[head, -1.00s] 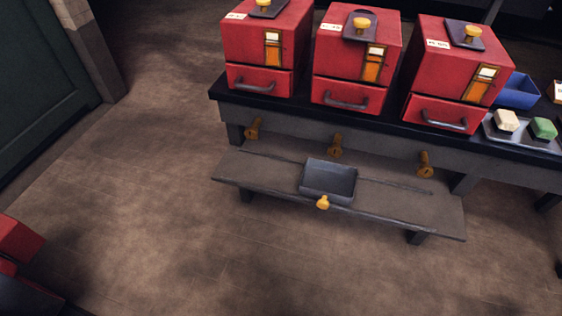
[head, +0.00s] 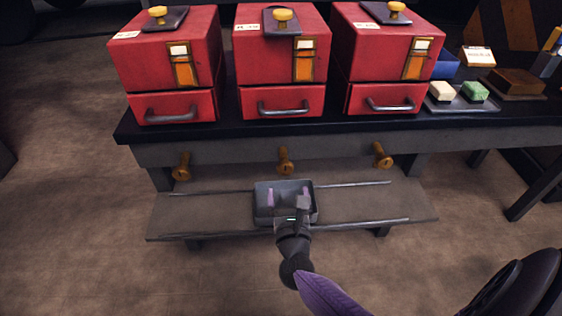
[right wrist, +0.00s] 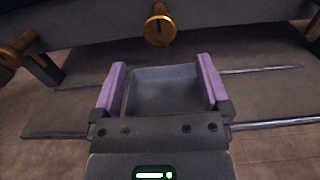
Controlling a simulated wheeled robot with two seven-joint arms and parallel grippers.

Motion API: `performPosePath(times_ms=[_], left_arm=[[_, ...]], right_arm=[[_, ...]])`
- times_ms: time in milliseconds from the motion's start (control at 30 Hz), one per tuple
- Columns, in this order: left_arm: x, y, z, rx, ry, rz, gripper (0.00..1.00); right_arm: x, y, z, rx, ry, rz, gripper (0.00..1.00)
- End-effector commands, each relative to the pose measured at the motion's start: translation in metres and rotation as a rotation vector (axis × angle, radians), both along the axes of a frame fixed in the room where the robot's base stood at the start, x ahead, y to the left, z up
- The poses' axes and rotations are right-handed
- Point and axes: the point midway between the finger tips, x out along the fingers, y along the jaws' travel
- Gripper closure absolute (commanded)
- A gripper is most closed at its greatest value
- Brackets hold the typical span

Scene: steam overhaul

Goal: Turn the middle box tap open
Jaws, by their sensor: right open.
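The middle brass tap (head: 285,160) sticks out from the grey bench front, below the middle red box (head: 282,60). In the right wrist view the tap (right wrist: 160,27) is at the top centre, its round face towards me. My right gripper (head: 288,196) is open and empty, its purple fingers pointing at the bench. In the right wrist view the gripper (right wrist: 161,78) has its fingers apart, with the tap beyond and between them, not touched. A grey tray (head: 258,205) lies below the tap, partly hidden by the gripper. My left gripper is not in view.
Similar taps stand to the left (head: 181,166) and right (head: 382,155), under the left red box (head: 165,65) and right red box (head: 385,55). The low shelf (head: 370,208) with rails runs below the taps. Floor is clear at left.

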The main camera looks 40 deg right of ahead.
Motion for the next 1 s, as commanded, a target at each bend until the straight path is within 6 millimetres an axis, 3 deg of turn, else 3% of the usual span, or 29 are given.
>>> performPosePath(times_ms=[200,333,500,733,767,1000], left_arm=[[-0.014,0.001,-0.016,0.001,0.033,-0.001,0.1],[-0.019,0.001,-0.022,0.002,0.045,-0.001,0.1],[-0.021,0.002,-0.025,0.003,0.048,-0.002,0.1],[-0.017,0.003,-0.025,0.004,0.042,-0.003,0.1],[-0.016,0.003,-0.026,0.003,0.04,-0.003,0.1],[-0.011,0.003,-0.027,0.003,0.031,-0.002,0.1]], right_arm=[[0.044,-0.028,-0.006,-0.009,0.005,0.001,0.03],[0.064,-0.04,-0.006,-0.01,0.009,0.003,0.03],[0.075,-0.047,-0.003,-0.009,0.008,0.004,0.03],[0.076,-0.047,-0.001,-0.009,0.008,0.004,0.03],[0.076,-0.047,-0.001,-0.011,0.008,0.004,0.06],[0.076,-0.047,-0.002,-0.01,0.009,0.004,0.56]])
